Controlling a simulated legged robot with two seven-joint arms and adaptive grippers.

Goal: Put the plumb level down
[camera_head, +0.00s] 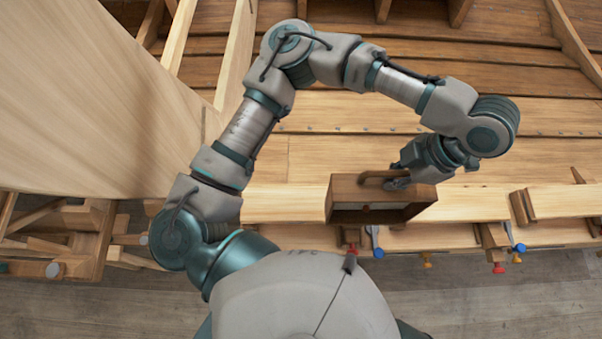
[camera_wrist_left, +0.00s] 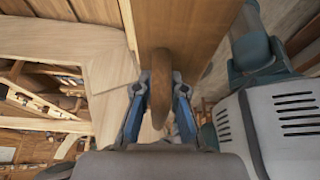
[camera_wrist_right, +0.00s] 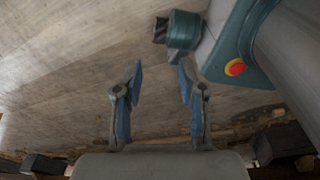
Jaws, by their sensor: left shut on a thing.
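The plumb level (camera_head: 345,190) is a dark brown wooden box-like frame with an open near side and a handle on top, in the middle of the head view. My right gripper (camera_wrist_right: 160,75) is open and empty above grey floor in the right wrist view.
A pale plank (camera_head: 470,205) runs left and right behind and beside the level. Clamps with blue and red ends (camera_head: 375,240) hang along its near edge. The brown hull planking (camera_head: 350,115) fills the back. A large pale board (camera_head: 90,110) stands at left.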

